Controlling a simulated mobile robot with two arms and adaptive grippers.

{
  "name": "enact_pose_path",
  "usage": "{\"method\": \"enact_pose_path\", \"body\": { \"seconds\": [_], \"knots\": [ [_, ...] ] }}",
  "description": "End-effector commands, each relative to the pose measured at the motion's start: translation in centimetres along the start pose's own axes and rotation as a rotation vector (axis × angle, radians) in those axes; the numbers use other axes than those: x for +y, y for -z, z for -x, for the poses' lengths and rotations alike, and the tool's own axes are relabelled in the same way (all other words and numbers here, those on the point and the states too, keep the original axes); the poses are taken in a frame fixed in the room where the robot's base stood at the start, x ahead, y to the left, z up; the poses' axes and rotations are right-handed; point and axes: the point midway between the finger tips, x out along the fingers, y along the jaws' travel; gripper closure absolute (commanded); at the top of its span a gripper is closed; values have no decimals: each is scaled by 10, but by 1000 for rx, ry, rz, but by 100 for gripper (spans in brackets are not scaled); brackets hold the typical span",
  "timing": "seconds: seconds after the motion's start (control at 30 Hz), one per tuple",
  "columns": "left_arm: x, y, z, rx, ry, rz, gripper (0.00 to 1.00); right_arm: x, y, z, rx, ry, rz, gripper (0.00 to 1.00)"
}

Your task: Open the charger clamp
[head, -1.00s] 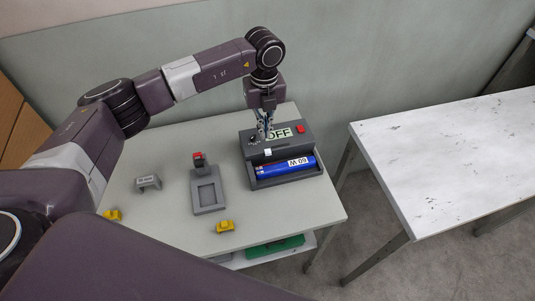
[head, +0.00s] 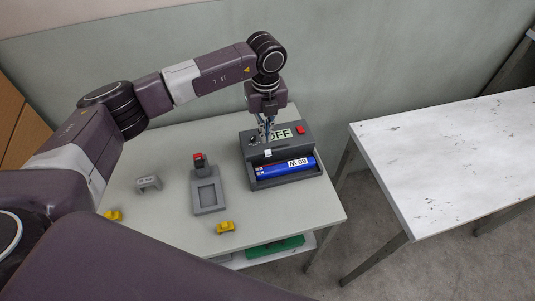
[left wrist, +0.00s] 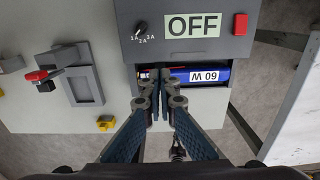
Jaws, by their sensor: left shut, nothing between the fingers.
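The dark grey charger (head: 250,147) stands at the back right of the near table, with an OFF display and a red button. It also shows in the left wrist view (left wrist: 215,52). A blue battery (head: 272,171) with a "60 W" label lies in its front bay. A small white piece (head: 267,153), perhaps the clamp's tab, is at the bay's rear edge; I cannot tell the clamp's state. My left gripper (head: 267,143) points down, shut and empty, just over that piece. In the left wrist view its fingertips (left wrist: 159,75) hide part of the bay. My right gripper is not seen.
On the near table (head: 160,215) are a grey cradle with a red part (head: 208,196), a grey bracket (head: 148,183) and two yellow blocks (head: 225,227). A green item (head: 278,246) lies on the lower shelf. A bare white table (head: 450,150) stands right, beyond a gap.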

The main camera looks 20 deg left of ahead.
Motion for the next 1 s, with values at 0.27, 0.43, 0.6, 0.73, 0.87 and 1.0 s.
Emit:
{"method": "enact_pose_path", "body": {
  "seconds": [0.27, 0.43, 0.6, 0.73, 0.87, 1.0],
  "knots": [
    [0, 23, 1, 0, -1, -2, 100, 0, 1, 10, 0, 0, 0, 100],
    [0, 37, 1, 0, -1, -1, 100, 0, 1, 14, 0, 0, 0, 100],
    [0, 49, 1, 0, 0, -1, 100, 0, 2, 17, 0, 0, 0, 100],
    [0, 52, 0, 0, 0, 0, 100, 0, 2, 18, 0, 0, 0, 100],
    [0, 52, 0, 0, 0, 1, 100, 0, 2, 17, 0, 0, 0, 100],
    [0, 52, 0, 0, 0, 1, 100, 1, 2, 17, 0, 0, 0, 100]
  ]
}}
